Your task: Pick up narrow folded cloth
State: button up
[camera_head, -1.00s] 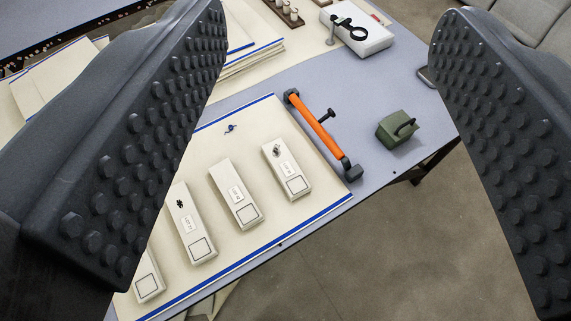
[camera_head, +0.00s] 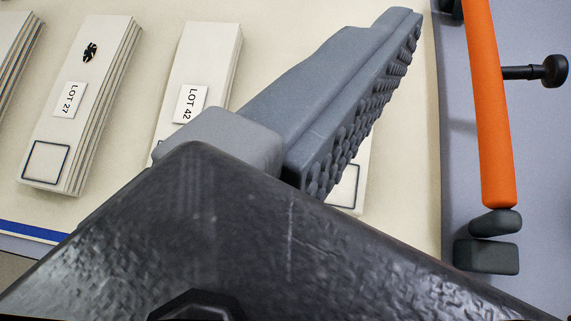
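Several narrow folded cloths lie side by side on a cream sheet. In the head view, a cloth labelled LOT 27 (camera_head: 80,100) lies at the left, with a dark emblem and an outlined square. A cloth labelled LOT 42 (camera_head: 205,65) lies to its right, its lower end hidden behind my gripper. Another cloth (camera_head: 345,190) shows only a corner with part of an outlined square below my gripper. My gripper (camera_head: 355,90) shows one grey studded finger crossing above the cloths, studs facing right. The other finger is not visible. I cannot tell whether anything touches the finger.
The cream sheet (camera_head: 290,20) has a blue stripe along its near edge. An orange bar (camera_head: 490,110) with grey ends and a black knob lies to the right on the blue-grey table (camera_head: 550,170). Part of another cloth (camera_head: 14,50) shows at the left edge.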

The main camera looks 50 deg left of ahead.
jog(key=s+a+f+g+y, duration=0.1)
jog(key=s+a+f+y, duration=0.1)
jog(key=f, duration=0.5)
jog(key=s+a+f+g+y, duration=0.1)
jog(key=s+f, duration=0.2)
jog(key=f, duration=0.4)
jog(key=b+x, duration=0.1)
jog(key=x, duration=0.7)
jog(key=shift+w+a+f+b, duration=0.1)
jog(key=shift+w+f+b, duration=0.05)
jog(key=shift+w+b, duration=0.2)
jog(key=x, duration=0.2)
jog(key=f+b+x, duration=0.1)
jog(key=x, duration=0.1)
jog(key=shift+s, duration=0.2)
jog(key=shift+w+a+f, duration=0.15)
jog(key=shift+w+a, duration=0.1)
jog(key=shift+w, duration=0.25)
jog(key=c, duration=1.1)
